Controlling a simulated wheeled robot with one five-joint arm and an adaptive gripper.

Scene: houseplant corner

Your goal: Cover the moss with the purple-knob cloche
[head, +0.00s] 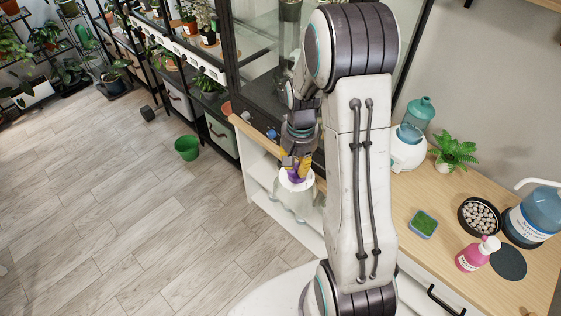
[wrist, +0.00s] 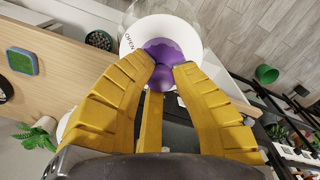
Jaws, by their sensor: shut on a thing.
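The cloche (head: 294,205) has a clear body, a white top and a purple knob. My gripper (head: 297,170) is shut on the purple knob (wrist: 163,76), with its yellow fingers around it. The cloche hangs upright beside the wooden counter's left end, in front of the white shelf unit. In the wrist view the white top (wrist: 137,38) shows lettering reading "OPEN". The moss (head: 424,222) is a green patch in a small blue square tray on the counter, uncovered. It also shows at the left of the wrist view (wrist: 22,62). My arm hides part of the counter.
On the counter (head: 400,200), a fern (head: 454,150) and a white device with a teal tank (head: 407,147) stand behind the moss. A pebble bowl (head: 480,217), pink bottle (head: 477,254), dark disc (head: 508,263) and blue jug (head: 538,215) stand to its right.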

